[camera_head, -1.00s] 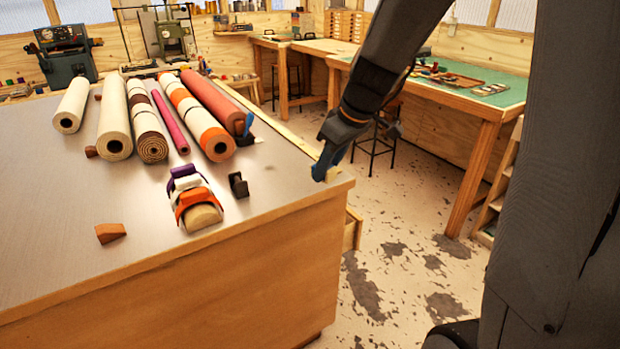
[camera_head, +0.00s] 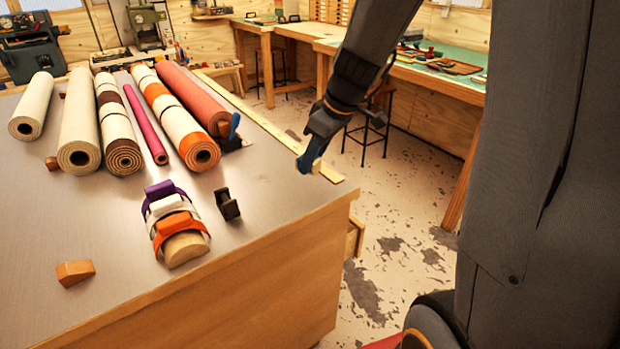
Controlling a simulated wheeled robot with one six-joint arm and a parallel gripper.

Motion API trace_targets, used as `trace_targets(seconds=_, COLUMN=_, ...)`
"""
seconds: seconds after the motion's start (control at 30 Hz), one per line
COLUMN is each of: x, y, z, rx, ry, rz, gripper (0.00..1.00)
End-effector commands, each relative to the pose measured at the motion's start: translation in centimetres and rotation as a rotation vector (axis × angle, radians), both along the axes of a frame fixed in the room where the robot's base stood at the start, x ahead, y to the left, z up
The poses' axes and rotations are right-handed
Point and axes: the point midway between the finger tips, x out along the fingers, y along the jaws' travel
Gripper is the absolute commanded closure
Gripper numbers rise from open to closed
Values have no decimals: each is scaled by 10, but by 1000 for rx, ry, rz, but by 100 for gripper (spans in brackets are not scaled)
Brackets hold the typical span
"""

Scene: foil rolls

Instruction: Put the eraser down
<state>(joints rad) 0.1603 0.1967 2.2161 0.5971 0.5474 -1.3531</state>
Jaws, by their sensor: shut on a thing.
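My gripper (camera_head: 312,158) points down at the right edge of the metal-topped table (camera_head: 270,215), with its blue fingertips low over the pale wooden strip there. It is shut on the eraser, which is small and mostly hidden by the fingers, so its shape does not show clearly. I cannot tell whether the eraser touches the table or the strip.
Several rolls, including a red-brown roll (camera_head: 195,98), lie at the back of the table. The pale wooden strip (camera_head: 262,125) runs along the right edge. The table's front right is clear.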

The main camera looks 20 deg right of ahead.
Motion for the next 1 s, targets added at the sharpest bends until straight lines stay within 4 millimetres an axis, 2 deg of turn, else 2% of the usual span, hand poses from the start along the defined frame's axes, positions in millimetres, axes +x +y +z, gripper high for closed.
trace_targets(seconds=0.1, x=-1, y=0, z=-17, rx=1, ry=3, rz=-1, gripper=100)
trace_targets(seconds=0.27, x=0, y=0, z=-30, rx=1, ry=2, rz=-1, gripper=100)
trace_targets(seconds=0.5, x=-1, y=0, z=-59, rx=-1, ry=2, rz=0, gripper=100)
trace_targets(seconds=0.97, x=0, y=0, z=-64, rx=-1, ry=-1, rz=1, gripper=100)
trace_targets(seconds=1.0, x=0, y=0, z=-64, rx=-1, ry=1, rz=1, gripper=66)
